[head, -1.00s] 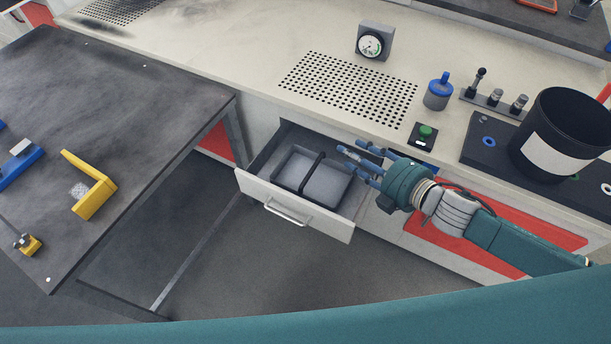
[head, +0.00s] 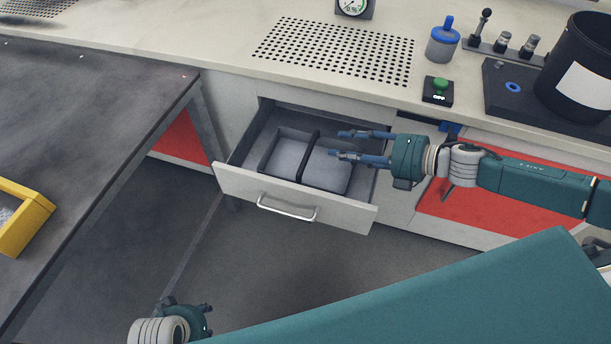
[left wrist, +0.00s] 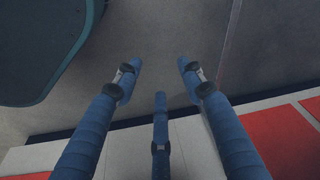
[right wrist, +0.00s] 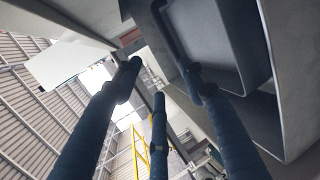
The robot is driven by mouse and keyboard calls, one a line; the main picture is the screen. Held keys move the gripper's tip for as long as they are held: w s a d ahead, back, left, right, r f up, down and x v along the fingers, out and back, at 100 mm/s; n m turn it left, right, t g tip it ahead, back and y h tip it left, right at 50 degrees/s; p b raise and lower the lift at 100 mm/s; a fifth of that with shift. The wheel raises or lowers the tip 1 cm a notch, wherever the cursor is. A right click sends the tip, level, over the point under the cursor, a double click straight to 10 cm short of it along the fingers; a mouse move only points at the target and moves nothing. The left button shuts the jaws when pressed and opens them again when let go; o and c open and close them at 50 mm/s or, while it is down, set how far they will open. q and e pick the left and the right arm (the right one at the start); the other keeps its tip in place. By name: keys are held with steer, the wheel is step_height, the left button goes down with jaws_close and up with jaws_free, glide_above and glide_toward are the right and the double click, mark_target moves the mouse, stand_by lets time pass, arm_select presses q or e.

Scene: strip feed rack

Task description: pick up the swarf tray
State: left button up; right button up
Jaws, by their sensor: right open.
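The swarf tray (head: 325,172) is a dark-rimmed, grey-floored tray with a dark bar across its middle. It sits inside the pulled-out drawer (head: 240,186) in the head view. My right gripper (head: 342,144) is open, its blue fingers pointing left over the tray's right part, short of the bar. The tray also shows close by in the right wrist view (right wrist: 222,45); I cannot tell whether a finger touches it. My left gripper (head: 208,307) is low at the bottom of the head view, away from the tray. Its fingers stand apart and empty in the left wrist view (left wrist: 160,78).
The bench top (head: 215,50) overhangs behind the drawer. It holds a green button box (head: 438,92), a blue-lidded jar (head: 442,42) and a black bin (head: 580,85). A dark table (head: 90,110) with a yellow part (head: 25,220) stands left. The floor before the drawer is clear.

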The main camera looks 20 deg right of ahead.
mark_target(309, 150)
steer(key=w+a+f, duration=0.2)
steer(key=w+a+f+b, duration=0.1)
steer(key=w+a+f, duration=0.1)
steer(key=shift+a+f, duration=0.1)
steer(key=shift+f, duration=0.15)
steer(key=x, duration=0.4)
steer(key=shift+a+b, duration=0.3)
steer(key=shift+b, duration=0.1)
steer(key=shift+w+a, duration=0.1)
steer(key=c, duration=1)
arm_select(q)
steer(key=v, duration=0.3)
steer(key=w+v, duration=0.1)
steer(key=v, duration=0.1)
steer(key=shift+r, duration=0.2)
arm_select(e)
jaws_close()
